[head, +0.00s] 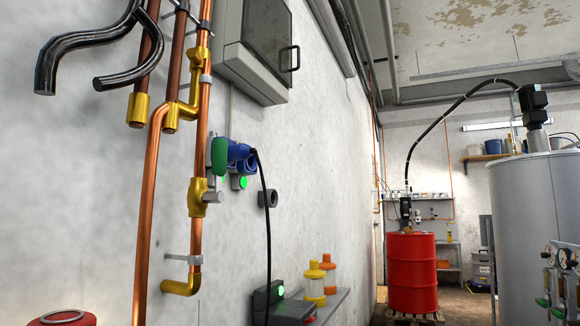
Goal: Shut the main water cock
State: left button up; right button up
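A brass valve body (198,197) sits on a vertical copper pipe on the left wall, with a short grey stem pointing right. A green grip (218,157) stands upright just above the stem, alongside the pipe; it looks like the cock's lever. How the grip joins the stem is too small to tell. Neither of my grippers is in the head view, and nothing is seen touching the valve.
A blue plug (240,153) with a hanging black cable (267,230) is close right of the grip. A grey wall cabinet (257,50) hangs above. Black curved pipes (75,42) are upper left. A red drum (412,272) stands farther back, beside a large grey tank (535,220).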

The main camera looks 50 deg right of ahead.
aim_at(220, 146)
jog(key=z, duration=1.05)
